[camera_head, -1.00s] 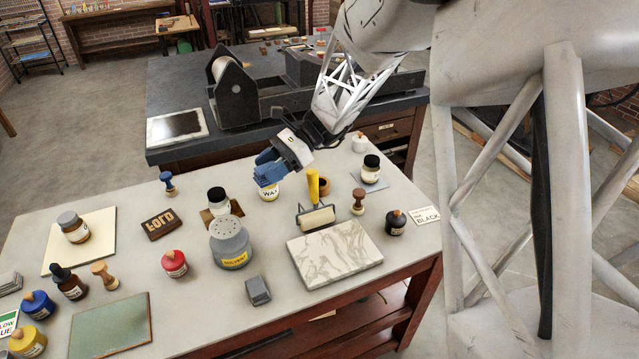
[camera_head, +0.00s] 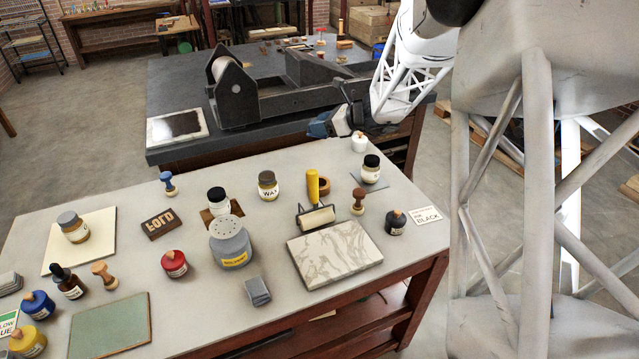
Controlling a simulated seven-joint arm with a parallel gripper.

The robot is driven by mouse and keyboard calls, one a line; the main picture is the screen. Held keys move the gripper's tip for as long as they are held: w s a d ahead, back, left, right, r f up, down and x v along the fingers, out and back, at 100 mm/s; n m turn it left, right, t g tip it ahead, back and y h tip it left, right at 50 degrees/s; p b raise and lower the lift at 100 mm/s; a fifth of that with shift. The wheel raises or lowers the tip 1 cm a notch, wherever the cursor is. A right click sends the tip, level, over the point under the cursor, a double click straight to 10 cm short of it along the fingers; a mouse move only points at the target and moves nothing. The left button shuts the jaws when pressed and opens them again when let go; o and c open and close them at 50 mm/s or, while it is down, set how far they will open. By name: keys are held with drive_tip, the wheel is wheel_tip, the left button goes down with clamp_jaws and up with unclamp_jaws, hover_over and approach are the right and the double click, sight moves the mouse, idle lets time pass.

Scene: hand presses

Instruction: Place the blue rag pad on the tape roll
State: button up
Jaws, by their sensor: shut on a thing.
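The blue rag pad (camera_head: 320,129) is held in my gripper (camera_head: 333,122), which is shut on it. It is seen at the far edge of the near table, in front of the dark press bench, and looks raised above the tabletop. The tape roll (camera_head: 324,187) is a small brown ring on the near table, partly hidden by the yellow handle of a roller. The pad appears above and beyond the tape roll in the picture, apart from it. My fingers are dark and small here, partly hidden by the wrist.
The yellow-handled roller (camera_head: 313,188) stands just left of the tape roll. A wax jar (camera_head: 268,186), a white pot (camera_head: 359,142), a black-lidded jar (camera_head: 371,169) and a wooden stamp (camera_head: 358,201) stand around it. A marble slab (camera_head: 334,254) lies in front.

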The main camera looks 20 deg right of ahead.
wheel_tip(320, 180, down, 8)
drive_tip(key=shift+f, duration=0.15)
idle(0.4)
drive_tip(key=shift+f, duration=3)
drive_tip(key=shift+f, duration=1.9)
drive_tip(key=o, duration=0.9)
drive_tip(key=shift+f, duration=0.1)
drive_tip(key=shift+v, duration=6)
